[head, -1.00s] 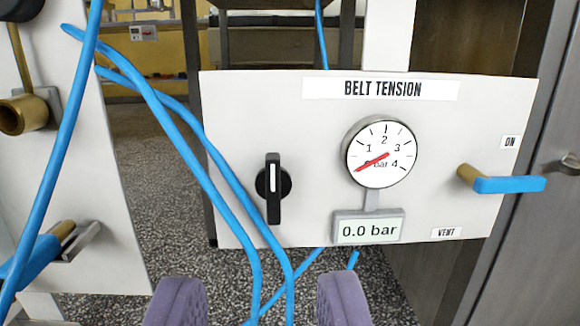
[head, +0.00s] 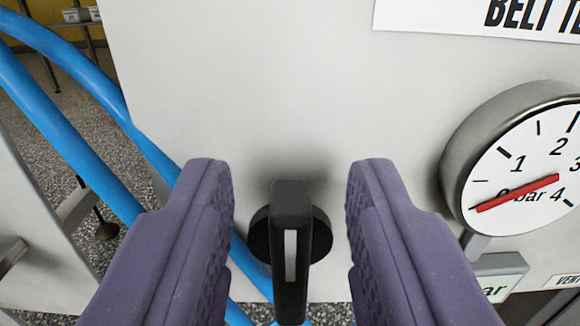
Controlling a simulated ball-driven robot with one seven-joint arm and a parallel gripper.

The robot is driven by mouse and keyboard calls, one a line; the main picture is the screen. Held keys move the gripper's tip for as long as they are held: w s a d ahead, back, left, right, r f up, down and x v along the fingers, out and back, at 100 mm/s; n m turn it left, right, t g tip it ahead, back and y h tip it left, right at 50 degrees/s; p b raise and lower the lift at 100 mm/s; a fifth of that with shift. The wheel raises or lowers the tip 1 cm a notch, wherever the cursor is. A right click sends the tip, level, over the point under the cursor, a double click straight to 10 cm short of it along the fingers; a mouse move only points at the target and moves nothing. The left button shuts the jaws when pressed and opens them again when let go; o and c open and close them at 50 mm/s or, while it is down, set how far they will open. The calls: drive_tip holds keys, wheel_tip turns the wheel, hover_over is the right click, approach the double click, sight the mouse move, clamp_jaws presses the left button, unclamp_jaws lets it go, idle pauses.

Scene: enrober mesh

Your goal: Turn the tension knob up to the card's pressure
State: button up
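The black tension knob (head: 290,240) sits on the white panel at the lower middle, its bar handle upright with a white stripe. My gripper (head: 290,190) is open, with one purple finger to each side of the knob and a gap on both sides. The round gauge (head: 522,165) is at the right, partly cut off by the frame; its red needle lies at the 0 end.
The white panel (head: 280,80) fills most of the view, with part of a BELT TENSION label (head: 480,18) at top right. Blue hoses (head: 60,120) run down the left side and pass behind the panel's lower edge. Speckled floor shows at far left.

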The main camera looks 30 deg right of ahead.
clamp_jaws()
drive_tip(key=shift+s, duration=0.15)
